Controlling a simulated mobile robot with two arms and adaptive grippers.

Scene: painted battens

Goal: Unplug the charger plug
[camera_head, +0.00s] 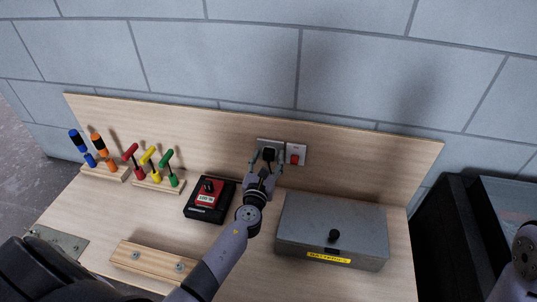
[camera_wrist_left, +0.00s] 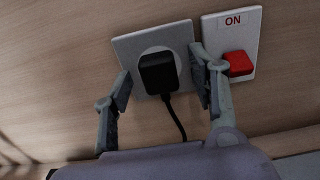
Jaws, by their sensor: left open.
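The black charger plug (camera_wrist_left: 159,73) sits in a grey wall socket (camera_wrist_left: 128,46) on the wooden backboard, with its cable hanging down. It also shows in the head view (camera_head: 268,154). My left gripper (camera_wrist_left: 161,85) is open, with one finger on each side of the plug. The left finger is a little apart from the plug, and the right finger is close to its right side; I cannot tell whether it touches. The gripper also shows in the head view (camera_head: 266,164). A part of my right arm shows at the right edge, but its gripper is not seen.
A red switch (camera_wrist_left: 238,63) marked ON sits right beside the socket. Below stand a grey battery box (camera_head: 334,229), a black and red device (camera_head: 209,200) and a wooden block (camera_head: 150,262). Screwdrivers and coloured T-handle tools (camera_head: 150,160) stand at the left.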

